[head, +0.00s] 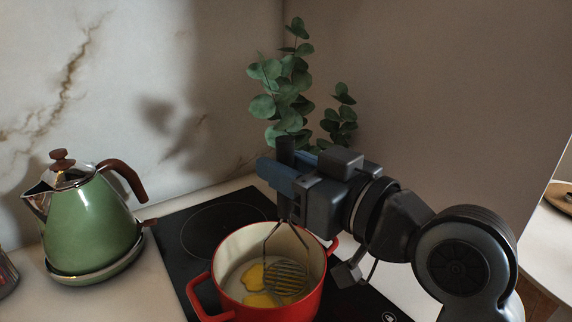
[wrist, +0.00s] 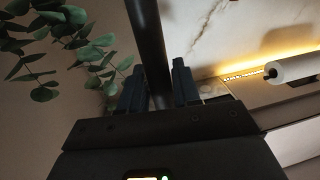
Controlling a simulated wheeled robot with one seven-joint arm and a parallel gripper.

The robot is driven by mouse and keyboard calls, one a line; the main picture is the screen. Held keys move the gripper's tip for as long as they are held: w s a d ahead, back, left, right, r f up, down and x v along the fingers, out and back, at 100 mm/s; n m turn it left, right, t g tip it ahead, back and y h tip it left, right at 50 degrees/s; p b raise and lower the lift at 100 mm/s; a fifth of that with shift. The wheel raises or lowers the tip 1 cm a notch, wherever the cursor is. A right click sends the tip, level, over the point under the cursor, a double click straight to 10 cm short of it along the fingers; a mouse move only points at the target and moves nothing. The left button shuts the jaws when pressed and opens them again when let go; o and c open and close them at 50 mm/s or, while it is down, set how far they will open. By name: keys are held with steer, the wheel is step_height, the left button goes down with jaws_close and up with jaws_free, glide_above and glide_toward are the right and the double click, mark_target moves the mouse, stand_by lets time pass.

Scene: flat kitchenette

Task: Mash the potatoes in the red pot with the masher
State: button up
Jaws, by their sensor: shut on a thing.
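The red pot (head: 262,312) stands on the black cooktop in the head view, with a pale inside. Yellow potato pieces (head: 254,277) lie at its bottom. The masher (head: 286,277) has a wire head, which is inside the pot right beside the potatoes; I cannot tell whether it presses on them. My gripper (head: 284,172) is above the pot, shut on the masher's dark upright handle. In the wrist view the handle (wrist: 148,45) runs up between the two fingers.
A green kettle (head: 92,230) with a brown handle stands left of the black cooktop (head: 172,242). A leafy plant (head: 287,95) is in the back corner behind my gripper. Walls close off the back and right. A paper roll (wrist: 292,69) shows in the wrist view.

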steer(key=shift+f+b, duration=1)
steer(key=shift+f, duration=0.25)
steer(key=shift+r+p, duration=1.55)
steer(key=shift+r, duration=0.35)
steer(key=shift+a, duration=0.1)
steer(key=a, duration=0.1)
steer(key=w+a, duration=0.2)
steer(key=shift+a+p, duration=0.35)
steer(key=shift+f, duration=0.15)
step_height(320, 180, down, 3)
steer(key=b, duration=0.3)
steer(key=shift+f, duration=0.2)
